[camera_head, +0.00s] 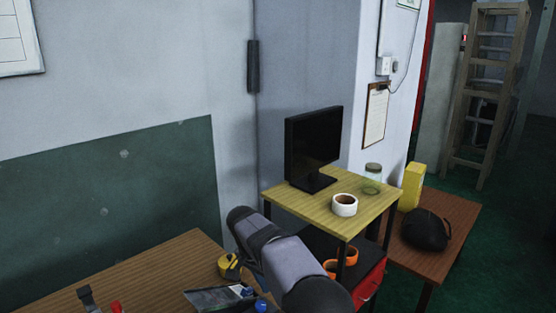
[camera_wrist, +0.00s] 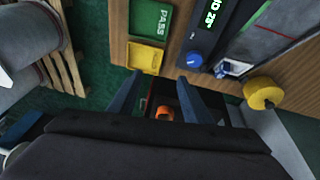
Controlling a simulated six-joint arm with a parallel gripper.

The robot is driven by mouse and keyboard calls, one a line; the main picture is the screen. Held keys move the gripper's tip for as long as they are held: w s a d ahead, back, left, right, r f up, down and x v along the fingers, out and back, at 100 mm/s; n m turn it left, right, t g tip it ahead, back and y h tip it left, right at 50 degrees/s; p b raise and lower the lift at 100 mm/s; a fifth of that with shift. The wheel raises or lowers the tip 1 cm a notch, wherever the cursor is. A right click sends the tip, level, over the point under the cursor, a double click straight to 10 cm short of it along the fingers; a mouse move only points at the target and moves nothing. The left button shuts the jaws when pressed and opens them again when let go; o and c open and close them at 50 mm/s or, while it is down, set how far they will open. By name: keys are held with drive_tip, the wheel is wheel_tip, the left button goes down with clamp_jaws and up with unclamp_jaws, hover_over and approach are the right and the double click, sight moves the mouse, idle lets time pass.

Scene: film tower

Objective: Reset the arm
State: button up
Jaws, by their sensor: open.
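My gripper shows in the wrist view (camera_wrist: 158,88), with two dark blue-grey fingers spread apart. It is open and nothing is between the fingers. An orange thing (camera_wrist: 164,113) shows farther below, in the gap between the fingers. In the head view my grey and black arm reaches across the lower middle, in front of the small stand. The gripper itself cannot be made out there.
A stand (camera_head: 285,196) carries a monitor (camera_head: 312,146), white tape roll (camera_head: 344,205) and glass jar (camera_head: 372,178). The wrist view shows a green PASS tray (camera_wrist: 148,22) and yellow tray (camera_wrist: 145,58).

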drive_tip(key=s+d+r+n+g+y+p, duration=0.1)
drive_tip(key=s+d+r+n+p, duration=0.1)
drive_tip(key=s+d, duration=0.45)
drive_tip(key=s+d+r+n+y+p, duration=0.1)
drive_tip(key=s+d+n, duration=0.2)
drive_tip(key=s+d, duration=0.3)
drive_tip(key=s+d+f+n+p, duration=0.1)
drive_tip(key=s+d, duration=0.1)
drive_tip(key=s, duration=0.6)
drive_tip(key=s+d+f+n+y+p, duration=0.1)
drive_tip(key=s+n, duration=0.1)
drive_tip(key=s, duration=0.7)
drive_tip(key=shift+s+d+g, duration=0.25)
drive_tip(key=shift+d+g, duration=0.05)
drive_tip(key=shift+d, duration=0.1)
drive_tip(key=shift+w, duration=0.1)
idle(2.4)
